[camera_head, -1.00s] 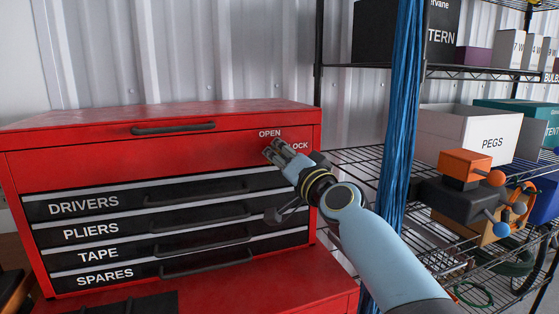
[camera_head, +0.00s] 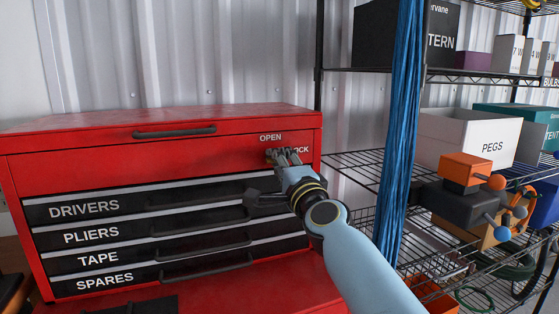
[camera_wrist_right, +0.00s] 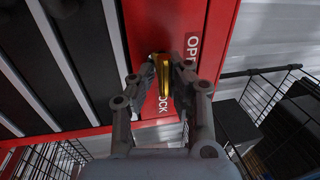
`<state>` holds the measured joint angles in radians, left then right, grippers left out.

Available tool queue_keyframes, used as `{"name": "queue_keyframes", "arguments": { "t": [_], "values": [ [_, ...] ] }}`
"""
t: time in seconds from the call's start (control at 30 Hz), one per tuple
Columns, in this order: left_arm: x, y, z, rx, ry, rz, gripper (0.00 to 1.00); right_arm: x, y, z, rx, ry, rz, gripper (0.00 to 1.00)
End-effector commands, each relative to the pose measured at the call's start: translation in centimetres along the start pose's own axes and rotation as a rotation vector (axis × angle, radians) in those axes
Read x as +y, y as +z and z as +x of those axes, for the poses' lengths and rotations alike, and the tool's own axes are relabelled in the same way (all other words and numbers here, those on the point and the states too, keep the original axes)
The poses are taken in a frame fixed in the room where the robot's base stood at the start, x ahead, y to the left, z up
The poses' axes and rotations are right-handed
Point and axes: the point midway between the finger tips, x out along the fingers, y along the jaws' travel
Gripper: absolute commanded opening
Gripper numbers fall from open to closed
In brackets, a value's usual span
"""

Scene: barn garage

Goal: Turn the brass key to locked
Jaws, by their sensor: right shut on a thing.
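The brass key (camera_wrist_right: 163,75) shows in the right wrist view as a gold piece on the red front of the tool chest (camera_head: 60,165). My right gripper (camera_wrist_right: 163,85) is shut on the key, with one finger on each side of it. In the head view my right gripper (camera_head: 284,156) is at the chest's upper right, just below the OPEN label (camera_head: 271,138), and hides the key. The LOCK label (camera_head: 300,150) is partly covered by the fingers; part of it also shows in the wrist view (camera_wrist_right: 146,108). My left gripper is not in view.
Black drawers (camera_head: 130,210) marked DRIVERS, PLIERS, TAPE and SPARES lie below the lock. A blue hanging bundle (camera_head: 402,120) and a wire shelf with a white PEGS box (camera_head: 465,138) stand to the right. Corrugated metal wall (camera_head: 230,60) rises behind the chest.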

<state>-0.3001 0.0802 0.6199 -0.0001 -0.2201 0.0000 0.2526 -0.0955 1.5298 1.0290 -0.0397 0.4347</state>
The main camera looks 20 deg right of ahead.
Motion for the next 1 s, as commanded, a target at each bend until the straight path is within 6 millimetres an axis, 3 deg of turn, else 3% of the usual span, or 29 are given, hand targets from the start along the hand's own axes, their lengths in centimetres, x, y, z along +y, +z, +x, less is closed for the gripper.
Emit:
{"name": "queue_keyframes", "arguments": {
  "t": [0.03,0.57,0.6,0.77,1.0],
  "values": [
    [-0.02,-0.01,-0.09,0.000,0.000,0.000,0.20,-0.86,-0.06,0.27,0.005,-0.015,0.012,0.00],
    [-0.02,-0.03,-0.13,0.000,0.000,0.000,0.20,-1.02,-0.16,0.33,0.013,-0.019,0.035,0.00],
    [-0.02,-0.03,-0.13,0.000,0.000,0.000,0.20,-1.02,-0.17,0.33,0.013,-0.020,0.035,0.14],
    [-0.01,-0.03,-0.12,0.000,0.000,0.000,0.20,-0.90,-0.16,0.30,0.013,-0.017,0.034,0.34],
    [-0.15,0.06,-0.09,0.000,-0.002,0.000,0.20,-0.51,-0.11,0.12,0.011,-0.010,0.034,0.34]
  ]
}}
